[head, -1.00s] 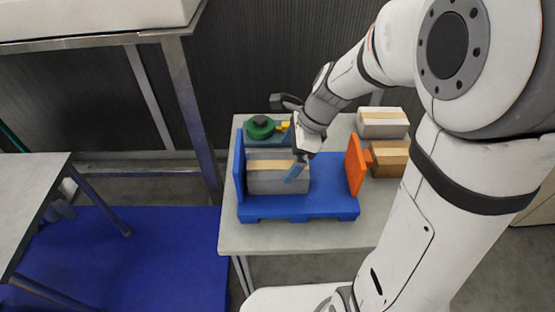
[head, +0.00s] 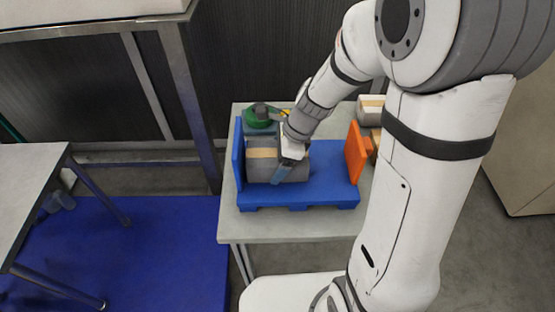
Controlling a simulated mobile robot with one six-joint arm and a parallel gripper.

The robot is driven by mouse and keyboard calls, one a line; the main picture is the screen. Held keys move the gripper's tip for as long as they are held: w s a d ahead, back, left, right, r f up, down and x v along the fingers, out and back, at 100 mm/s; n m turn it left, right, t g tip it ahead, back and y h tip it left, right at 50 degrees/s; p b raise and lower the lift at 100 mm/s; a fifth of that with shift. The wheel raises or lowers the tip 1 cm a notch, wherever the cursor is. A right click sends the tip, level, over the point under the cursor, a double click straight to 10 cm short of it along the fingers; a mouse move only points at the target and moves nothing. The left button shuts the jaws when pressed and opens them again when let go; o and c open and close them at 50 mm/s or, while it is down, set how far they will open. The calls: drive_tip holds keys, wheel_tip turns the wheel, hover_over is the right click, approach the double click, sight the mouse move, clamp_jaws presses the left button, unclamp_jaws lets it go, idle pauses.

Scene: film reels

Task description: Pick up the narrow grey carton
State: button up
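A grey carton (head: 262,171) with a tan tape band sits at the left end of the blue tray (head: 325,185), against its upright blue end wall. My gripper (head: 281,172) is at the carton's right part, pointing down. One blue fingertip shows in front of the carton's near side. The other finger is hidden by the wrist and carton, so I cannot tell whether the gripper is closed on it. A second, lighter grey carton (head: 370,106) with tan tape stands at the back right, partly hidden by my arm.
An orange upright panel (head: 355,152) stands at the tray's right end. A green round object (head: 258,122) lies behind the carton. A brown carton (head: 375,140) is mostly hidden by my arm. The tray's right half is clear. Another table (head: 30,175) stands at the left.

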drive_tip(key=c, duration=0.8)
drive_tip(key=shift+o, duration=0.2)
